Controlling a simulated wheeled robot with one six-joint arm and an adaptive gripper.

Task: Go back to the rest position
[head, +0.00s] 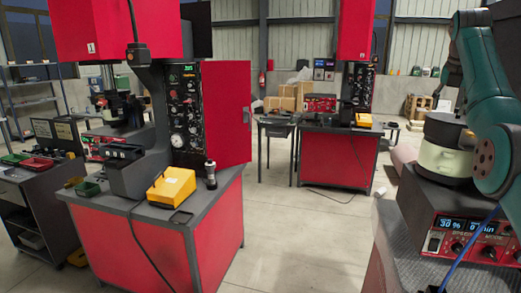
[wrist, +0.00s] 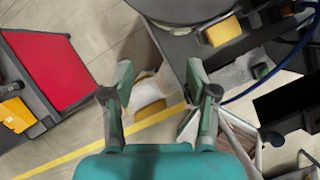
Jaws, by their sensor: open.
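My gripper (wrist: 160,92) is open in the wrist view, with its two teal and dark fingers well apart. Nothing is between the fingertips; the floor and a pale, yellowish item farther below show through the gap. My teal arm (head: 492,100) rises along the right edge of the head view, in front of part of the round feeder unit (head: 445,160). The gripper's fingers cannot be made out in the head view.
A control box (head: 470,238) with a lit display sits under the feeder unit. A red machine bench (head: 215,240) with a yellow box (head: 171,187) stands at left. Another red bench (head: 337,157) is farther back. Open floor (head: 300,225) lies between.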

